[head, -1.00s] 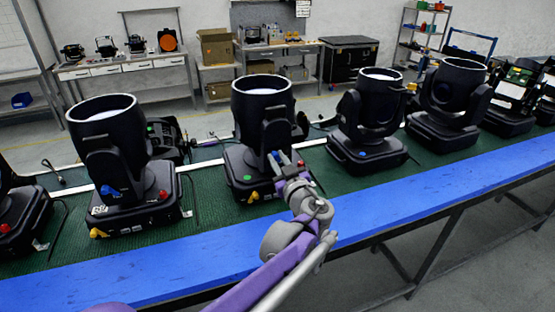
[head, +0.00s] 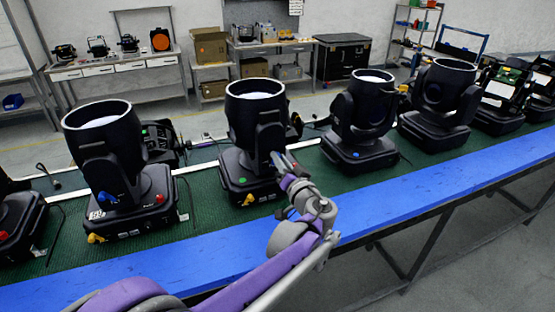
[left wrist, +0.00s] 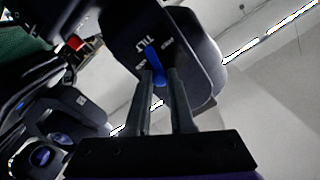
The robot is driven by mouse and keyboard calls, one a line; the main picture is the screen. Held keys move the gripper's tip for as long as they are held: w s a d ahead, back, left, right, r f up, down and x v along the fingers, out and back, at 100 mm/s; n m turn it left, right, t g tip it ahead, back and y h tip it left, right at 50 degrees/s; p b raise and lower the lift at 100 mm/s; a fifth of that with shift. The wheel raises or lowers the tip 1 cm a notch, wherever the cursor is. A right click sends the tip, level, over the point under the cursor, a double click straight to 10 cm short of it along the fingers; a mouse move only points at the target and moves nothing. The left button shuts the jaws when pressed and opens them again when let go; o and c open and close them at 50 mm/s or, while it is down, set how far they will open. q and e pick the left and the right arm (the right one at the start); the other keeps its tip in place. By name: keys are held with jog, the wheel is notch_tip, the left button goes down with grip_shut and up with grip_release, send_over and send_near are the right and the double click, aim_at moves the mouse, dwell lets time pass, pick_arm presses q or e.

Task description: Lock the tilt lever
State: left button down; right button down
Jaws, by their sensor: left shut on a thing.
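The black moving-head lamp (head: 255,110) in the middle of the bench stands upright on its base, with a yellow knob and a green button at the base front. My left gripper (head: 278,160) is at the right front of its yoke, and its tips hide the lever there. In the left wrist view the blue tilt lever (left wrist: 151,55) lies by the "TILT" lettering on the black yoke cover (left wrist: 185,45). My left gripper (left wrist: 163,80) is closed on the lever, whose lower end shows between the fingers. My right gripper is not in view.
Similar lamps stand to the left (head: 105,150) and right (head: 360,120) on the green mat (head: 205,205). A blue bench edge (head: 400,205) runs along the front. The floor in front is clear. Tables and shelves stand at the back wall.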

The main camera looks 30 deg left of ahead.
pick_arm(q)
jog(key=shift+w+d+f+m, duration=0.1)
jog(key=shift+w+m, duration=0.05)
jog(key=shift+m, duration=0.5)
jog(key=shift+w+d+m, duration=0.1)
jog(key=shift+m, duration=0.55)
jog(key=c, duration=0.8)
grip_release()
jog(key=shift+d, duration=0.1)
jog(key=b+v, duration=0.1)
jog(key=v, duration=0.9)
jog(key=shift+s+d, duration=0.25)
jog(key=shift+s, duration=0.05)
jog(key=shift+a+f, duration=0.1)
